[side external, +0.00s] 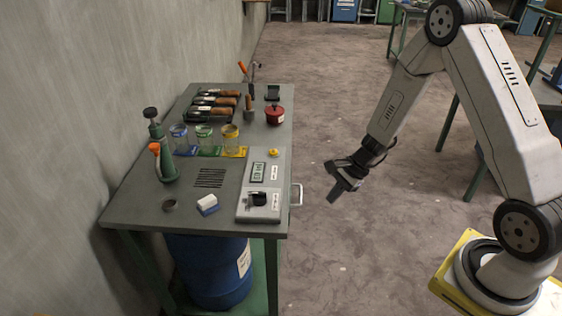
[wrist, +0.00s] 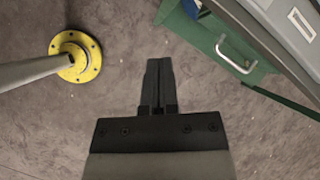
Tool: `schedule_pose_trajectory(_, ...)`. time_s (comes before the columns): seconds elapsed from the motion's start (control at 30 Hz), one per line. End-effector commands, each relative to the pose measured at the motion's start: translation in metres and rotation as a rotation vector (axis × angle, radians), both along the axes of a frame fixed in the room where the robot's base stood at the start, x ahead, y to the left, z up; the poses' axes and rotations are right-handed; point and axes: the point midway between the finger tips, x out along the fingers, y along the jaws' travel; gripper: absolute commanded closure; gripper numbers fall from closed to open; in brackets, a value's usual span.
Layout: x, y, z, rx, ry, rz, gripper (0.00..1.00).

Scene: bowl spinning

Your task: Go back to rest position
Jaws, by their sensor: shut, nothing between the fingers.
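My gripper (side external: 338,191) hangs in free air to the right of the workbench (side external: 150,212) in the side external view, pointing down and to the left. Its fingers are together with nothing between them. In the wrist view my gripper (wrist: 158,66) also shows shut, over bare floor. It touches nothing. No bowl can be made out clearly in either view.
A drawer handle (side external: 296,194) sticks out towards my gripper.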

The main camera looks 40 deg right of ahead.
Motion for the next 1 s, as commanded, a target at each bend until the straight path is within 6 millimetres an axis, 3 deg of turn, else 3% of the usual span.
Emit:
schedule_pose_trajectory(0.2,-0.025,0.022,0.039,-0.166,-0.067,0.345,1.00)
schedule_pose_trajectory(0.5,-0.059,0.039,0.083,-0.396,-0.183,0.806,1.00)
schedule_pose_trajectory(0.8,-0.088,0.050,0.120,-0.626,-0.328,1.251,1.00)
schedule_pose_trajectory(1.0,-0.100,0.055,0.135,-0.737,-0.406,1.460,1.00)
